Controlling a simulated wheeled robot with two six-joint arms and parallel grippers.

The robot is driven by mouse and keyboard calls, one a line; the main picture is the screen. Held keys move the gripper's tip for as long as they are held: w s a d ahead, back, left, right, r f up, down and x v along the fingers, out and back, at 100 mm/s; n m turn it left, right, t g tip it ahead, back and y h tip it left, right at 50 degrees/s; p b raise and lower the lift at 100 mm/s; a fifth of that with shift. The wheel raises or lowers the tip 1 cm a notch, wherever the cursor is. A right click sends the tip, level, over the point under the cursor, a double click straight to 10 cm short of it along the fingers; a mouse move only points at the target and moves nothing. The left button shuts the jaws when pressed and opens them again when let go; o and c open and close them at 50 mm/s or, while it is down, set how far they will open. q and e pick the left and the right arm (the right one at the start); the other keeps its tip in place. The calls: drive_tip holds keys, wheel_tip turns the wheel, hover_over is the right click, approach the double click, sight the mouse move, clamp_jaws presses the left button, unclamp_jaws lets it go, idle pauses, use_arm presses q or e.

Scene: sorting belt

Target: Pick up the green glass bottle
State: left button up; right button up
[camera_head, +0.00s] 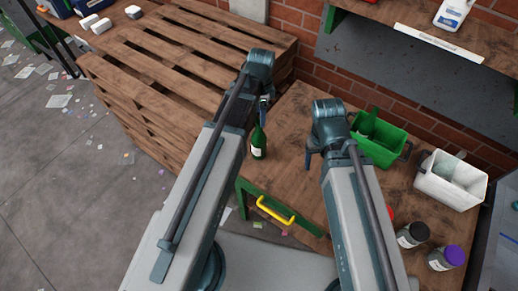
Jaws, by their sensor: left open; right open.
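A green glass bottle (259,143) with a pale label stands upright near the left edge of the wooden table (300,108). My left gripper (264,108) is open, pointing down by the bottle's neck. The arm hides part of it, and I cannot tell whether it touches the bottle. My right gripper (310,158) is open and empty over the table, right of the bottle. Another green bottle (367,122) sits in the green bin (384,155).
A white bin (449,188) stands right of the green bin. A black-lidded jar (412,235), a purple-lidded jar (446,257) and a partly hidden red item (390,213) are at the right. Stacked wooden pallets (165,75) stand left. A shelf (420,32) overhangs the back.

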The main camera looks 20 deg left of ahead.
use_arm(q)
drive_tip(key=f+b, duration=0.5)
drive_tip(key=shift+a+f, duration=0.15)
drive_tip(key=shift+a, duration=0.25)
clamp_jaws()
idle(1.3)
